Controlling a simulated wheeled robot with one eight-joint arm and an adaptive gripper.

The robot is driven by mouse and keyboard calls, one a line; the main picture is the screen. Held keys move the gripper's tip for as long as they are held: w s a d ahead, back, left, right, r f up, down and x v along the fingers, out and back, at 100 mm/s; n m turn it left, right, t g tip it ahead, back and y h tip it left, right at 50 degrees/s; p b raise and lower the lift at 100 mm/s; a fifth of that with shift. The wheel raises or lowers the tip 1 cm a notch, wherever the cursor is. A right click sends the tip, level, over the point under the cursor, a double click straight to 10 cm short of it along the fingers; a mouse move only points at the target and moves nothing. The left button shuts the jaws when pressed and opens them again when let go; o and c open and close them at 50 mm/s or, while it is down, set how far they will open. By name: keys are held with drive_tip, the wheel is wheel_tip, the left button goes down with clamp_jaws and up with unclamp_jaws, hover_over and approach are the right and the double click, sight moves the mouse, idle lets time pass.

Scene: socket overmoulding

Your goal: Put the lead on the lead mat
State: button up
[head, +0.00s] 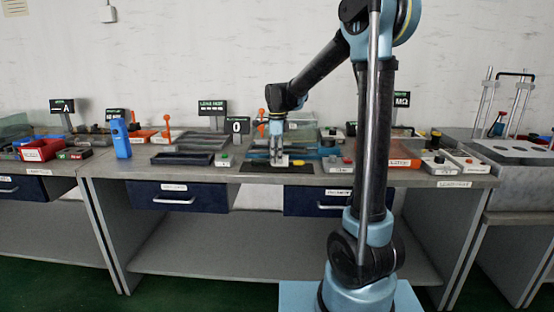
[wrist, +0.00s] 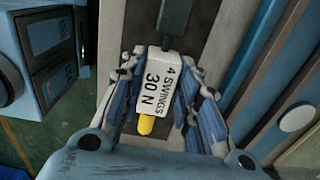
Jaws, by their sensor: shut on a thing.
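My gripper (head: 279,161) is low over the middle workbench, at a dark flat area (head: 254,167). The wrist view shows its fingers (wrist: 167,62) closed on both sides of a white block (wrist: 158,85) marked "4 SWINGS 30 N". A yellow tip (wrist: 145,125) sticks out at its near end and also shows low beside the gripper in the head view (head: 299,163). I cannot make out a cable on the block, or whether it is the lead. I cannot tell for sure which surface is the lead mat.
A dark tray (head: 183,158) and a blue upright device (head: 121,138) stand to the left. A sign reading "0" (head: 237,126) is just left of my gripper. Small button boxes (head: 338,165) are close on its right. Blue rails (wrist: 251,75) run beside the fingers.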

drive_tip(key=shift+f, duration=0.4)
drive_tip(key=shift+f, duration=0.1)
drive_tip(key=o, duration=1.2)
